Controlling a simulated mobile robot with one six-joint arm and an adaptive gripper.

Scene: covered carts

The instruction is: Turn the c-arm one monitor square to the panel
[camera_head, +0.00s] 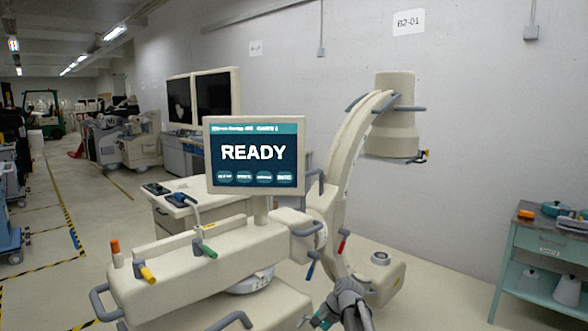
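The c-arm's monitor (254,184) stands on a short post above the cream c-arm body (185,262). Its dark blue screen reads READY, with a row of buttons below, and faces roughly toward me, slightly turned. The curved c-arm (345,150) rises behind it to the right, with a cylindrical head (393,100) at the top. My gripper (345,300) is at the bottom edge, right of the body and below and right of the monitor, apart from it. Its fingers are small and partly cut off, so their opening is unclear. I cannot tell which surface is the panel.
Grey handles and coloured levers stick out from the c-arm body, including a blue one (310,270) near my gripper. Two dark monitors (203,98) stand behind. A teal cart (543,262) is at the right. Some floor is clear between it and the c-arm base.

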